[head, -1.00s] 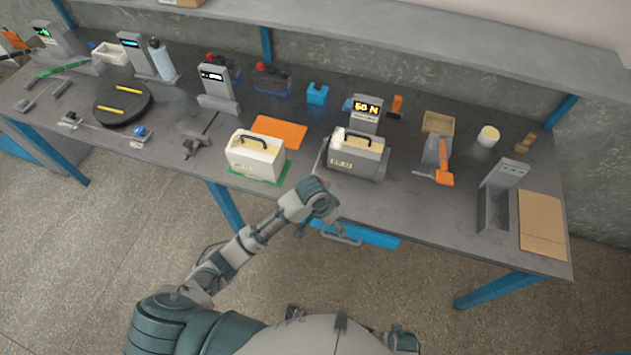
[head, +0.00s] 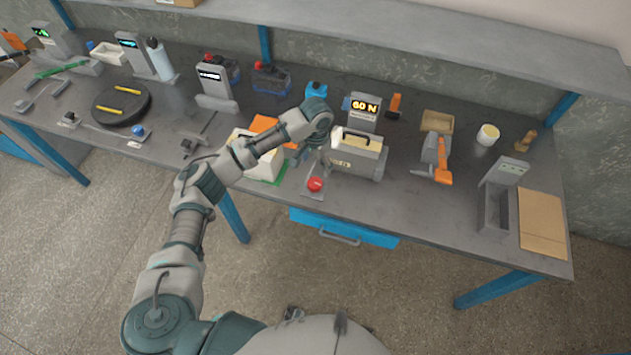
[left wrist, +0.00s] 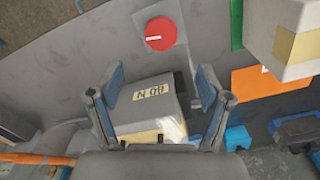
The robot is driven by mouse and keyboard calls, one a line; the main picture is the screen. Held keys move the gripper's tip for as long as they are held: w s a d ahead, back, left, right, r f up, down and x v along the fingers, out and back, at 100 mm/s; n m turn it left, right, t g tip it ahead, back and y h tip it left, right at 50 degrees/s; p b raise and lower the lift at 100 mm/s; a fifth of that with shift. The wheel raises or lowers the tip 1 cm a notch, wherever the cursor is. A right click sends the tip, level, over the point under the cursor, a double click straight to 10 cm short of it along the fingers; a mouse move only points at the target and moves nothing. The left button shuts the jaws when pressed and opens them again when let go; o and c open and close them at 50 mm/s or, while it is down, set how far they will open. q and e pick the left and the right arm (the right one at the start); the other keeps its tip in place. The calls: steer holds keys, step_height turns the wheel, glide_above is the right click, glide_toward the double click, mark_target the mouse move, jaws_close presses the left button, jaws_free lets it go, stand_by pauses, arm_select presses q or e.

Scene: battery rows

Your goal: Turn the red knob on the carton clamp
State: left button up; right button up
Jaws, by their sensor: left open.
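The red knob (head: 315,184) sits on a grey plate near the bench's front edge, left of the carton clamp (head: 365,165). My left gripper (head: 324,152) is above the bench, just behind the knob and beside the box's left end. In the left wrist view the knob (left wrist: 161,33), with a small white mark, lies beyond the open fingertips (left wrist: 160,75). The labelled grey box (left wrist: 150,105) shows between and below the fingers. My right gripper is out of view.
A white carton (head: 265,168) on a green mat stands left, partly hidden by my left arm. An orange sheet (head: 264,123) lies behind it. An orange-handled tool (head: 442,160) lies right. Bare bench front lies right of the knob.

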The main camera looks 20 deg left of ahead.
mark_target(315, 182)
arm_select(q)
steer(key=f, duration=0.9)
steer(key=shift+a+f+b, duration=0.25)
steer(key=shift+f+b, duration=0.15)
steer(key=shift+a+f, duration=0.1)
steer(key=shift+f, duration=0.25)
steer(key=shift+d, duration=0.2)
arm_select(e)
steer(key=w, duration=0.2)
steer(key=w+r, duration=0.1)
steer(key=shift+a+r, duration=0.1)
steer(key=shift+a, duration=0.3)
arm_select(q)
steer(key=shift+d, duration=0.1)
steer(key=shift+c, duration=0.7)
steer(key=shift+r, duration=0.1)
steer(key=c, duration=0.8)
steer(key=shift+c, duration=1.1)
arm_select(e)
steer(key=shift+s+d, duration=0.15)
